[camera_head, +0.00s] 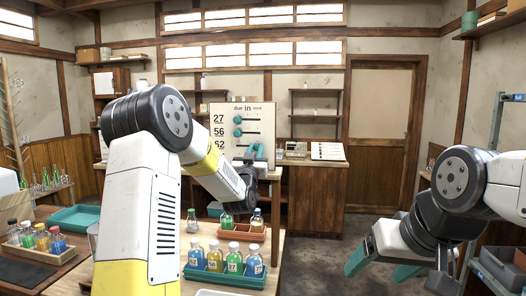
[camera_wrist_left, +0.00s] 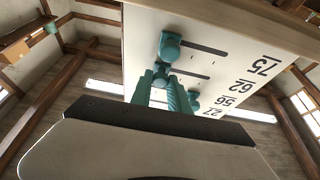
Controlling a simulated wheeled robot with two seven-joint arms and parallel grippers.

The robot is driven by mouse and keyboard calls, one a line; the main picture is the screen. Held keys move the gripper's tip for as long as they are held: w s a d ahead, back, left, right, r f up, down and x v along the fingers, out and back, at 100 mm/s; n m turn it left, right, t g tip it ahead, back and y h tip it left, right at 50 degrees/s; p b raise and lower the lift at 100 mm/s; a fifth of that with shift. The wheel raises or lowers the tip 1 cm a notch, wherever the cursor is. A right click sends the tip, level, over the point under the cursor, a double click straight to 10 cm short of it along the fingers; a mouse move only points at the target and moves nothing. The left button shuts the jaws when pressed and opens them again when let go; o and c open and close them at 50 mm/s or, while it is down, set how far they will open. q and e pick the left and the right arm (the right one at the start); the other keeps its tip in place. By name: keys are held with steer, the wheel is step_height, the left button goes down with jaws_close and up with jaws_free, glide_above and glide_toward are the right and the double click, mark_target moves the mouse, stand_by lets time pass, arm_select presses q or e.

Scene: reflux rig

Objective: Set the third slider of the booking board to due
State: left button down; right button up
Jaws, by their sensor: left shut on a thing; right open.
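The top two teal sliders sit at the left, under "due". In the left wrist view the board (camera_wrist_left: 222,25) is upside down; the third slider (camera_wrist_left: 161,72), on row 62, and the row 75 slider (camera_wrist_left: 170,45) sit at the end away from the numbers. My left gripper (camera_wrist_left: 163,84) is shut on the third slider's knob. My right gripper (camera_head: 381,265) is open and empty at the lower right.
A teal rack (camera_head: 225,277) of several coloured bottles and an orange tray (camera_head: 235,235) stand on the near table, below my left forearm. Open floor lies in front of the door (camera_head: 378,128).

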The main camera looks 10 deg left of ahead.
mark_target(237, 142)
arm_select(q)
steer(key=a, duration=0.7)
steer(key=shift+w+a, duration=0.1)
steer(key=shift+a, duration=0.2)
steer(key=c, duration=1.3)
jaws_free()
steer(key=shift+a, duration=0.15)
steer(key=shift+o, duration=0.2)
steer(key=v, duration=0.7)
steer(key=shift+s+f, duration=0.2)
steer(key=shift+s, duration=0.15)
